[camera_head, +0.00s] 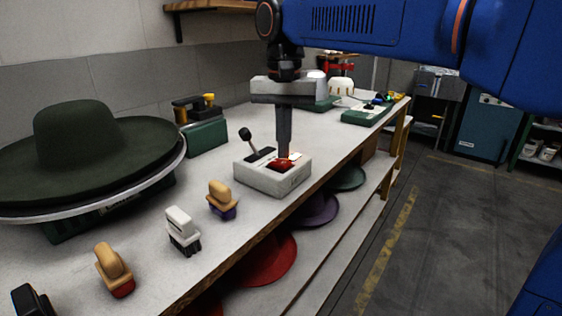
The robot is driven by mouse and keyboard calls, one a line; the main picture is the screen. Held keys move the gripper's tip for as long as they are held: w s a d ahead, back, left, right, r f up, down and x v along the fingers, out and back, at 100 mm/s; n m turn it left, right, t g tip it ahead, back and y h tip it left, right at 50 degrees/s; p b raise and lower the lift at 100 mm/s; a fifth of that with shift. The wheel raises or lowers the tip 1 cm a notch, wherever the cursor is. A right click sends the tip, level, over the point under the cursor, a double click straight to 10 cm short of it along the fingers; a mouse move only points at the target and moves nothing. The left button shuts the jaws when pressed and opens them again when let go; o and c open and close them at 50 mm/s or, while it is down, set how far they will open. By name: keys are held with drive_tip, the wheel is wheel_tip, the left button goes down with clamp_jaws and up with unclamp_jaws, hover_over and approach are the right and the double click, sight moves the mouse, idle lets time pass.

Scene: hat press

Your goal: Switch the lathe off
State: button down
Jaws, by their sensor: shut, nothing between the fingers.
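A light grey control box (272,181) stands on the workbench near its front edge. A black-knobbed lever (246,135) rises from its left side and leans left. A red button (282,164) shows on its top. My gripper (284,154) points straight down with its fingers shut, and its tips are at the red button. They appear to touch it, but the fingers partly hide it. A dark green wide-brimmed hat (75,140) lies on a round, pale-rimmed stand at left, possibly the lathe. I cannot tell whether it turns.
Several wooden-handled and white brushes (180,228) stand along the bench (215,258) in front of the hat. Coloured hats lie on the shelf below. The floor at right is clear.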

sight(284, 162)
drive_tip(key=shift+f, duration=0.75)
idle(0.5)
wheel_tip(284, 162, up, 7)
idle(1.1)
